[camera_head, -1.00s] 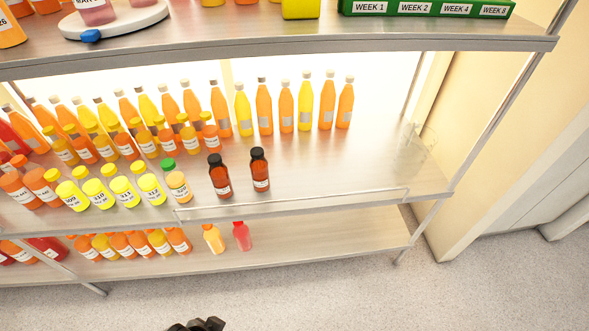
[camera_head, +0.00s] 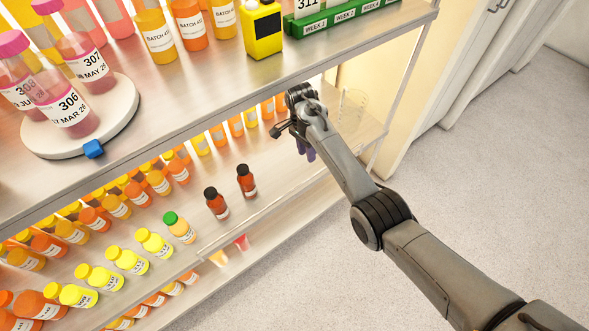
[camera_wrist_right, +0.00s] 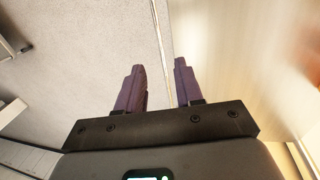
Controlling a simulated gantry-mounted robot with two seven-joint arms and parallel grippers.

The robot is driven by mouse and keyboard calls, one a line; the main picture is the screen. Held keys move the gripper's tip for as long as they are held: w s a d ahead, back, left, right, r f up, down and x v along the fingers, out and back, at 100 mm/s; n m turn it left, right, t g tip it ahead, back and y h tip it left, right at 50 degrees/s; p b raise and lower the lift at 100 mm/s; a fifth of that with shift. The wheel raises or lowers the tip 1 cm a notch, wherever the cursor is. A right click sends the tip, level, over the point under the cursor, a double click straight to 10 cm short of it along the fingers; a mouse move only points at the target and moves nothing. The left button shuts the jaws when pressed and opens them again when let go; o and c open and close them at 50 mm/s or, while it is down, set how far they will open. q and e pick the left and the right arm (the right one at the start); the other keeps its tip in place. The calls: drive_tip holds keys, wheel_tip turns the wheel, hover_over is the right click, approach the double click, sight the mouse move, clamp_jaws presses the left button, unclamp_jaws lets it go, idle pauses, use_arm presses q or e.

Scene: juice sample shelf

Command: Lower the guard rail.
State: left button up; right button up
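The guard rail (camera_head: 243,220) is a thin pale wire along the front edge of the middle shelf (camera_head: 268,178). Its right part is hidden behind my right arm in the head view. My right gripper (camera_head: 308,154) is at the shelf's front edge, near the right end of the rail, with purple fingers pointing down. In the right wrist view, the fingers of my right gripper (camera_wrist_right: 160,80) are apart with nothing gripped. A thin bright line, seemingly the guard rail (camera_wrist_right: 157,30), runs between and beyond the fingertips. Contact cannot be told. My left gripper is not in view.
Two dark-capped brown bottles (camera_head: 246,181) stand behind the rail. A green-capped bottle (camera_head: 179,227) and several yellow-capped ones are left of them. The upper shelf (camera_head: 225,95) overhangs, carrying a green rack (camera_head: 345,14), a yellow device (camera_head: 263,29) and a white turntable (camera_head: 50,145). Floor in front is clear.

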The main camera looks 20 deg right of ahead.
sight(310, 178)
drive_tip(key=f, duration=0.3)
drive_tip(key=s+f+b, duration=0.1)
drive_tip(key=f, duration=0.2)
drive_tip(key=f+b, duration=0.1)
drive_tip(key=f, duration=0.2)
drive_tip(key=shift+s+d, duration=0.25)
drive_tip(key=shift+s, duration=0.15)
drive_tip(key=shift+s+f+b, duration=0.15)
drive_tip(key=shift+f+b, duration=0.25)
drive_tip(key=shift+f, duration=0.25)
clamp_jaws()
idle(0.5)
